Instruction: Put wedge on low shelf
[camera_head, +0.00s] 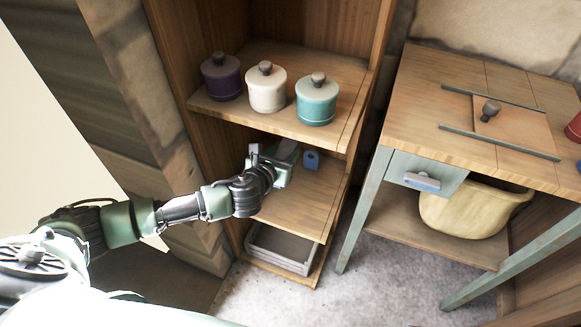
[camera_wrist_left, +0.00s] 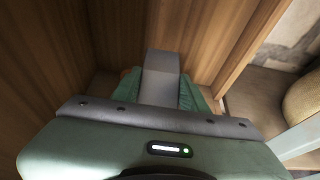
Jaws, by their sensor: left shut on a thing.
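A grey wedge (camera_wrist_left: 162,72) is between the green fingers of my left gripper in the left wrist view. My left gripper (camera_head: 286,158) is shut on it and reaches into the wooden shelf unit, just above the shelf (camera_head: 290,200) below the jars. In the head view the gripper and wrist mostly hide the wedge. I cannot tell whether the wedge touches the shelf board. My right gripper is not in view.
A small blue object (camera_head: 311,160) stands on the same shelf, right of my gripper. A purple jar (camera_head: 221,76), a white jar (camera_head: 266,88) and a teal jar (camera_head: 316,100) stand on the shelf above. A grey tray (camera_head: 281,250) sits at the bottom. A wooden table (camera_head: 420,110) stands right.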

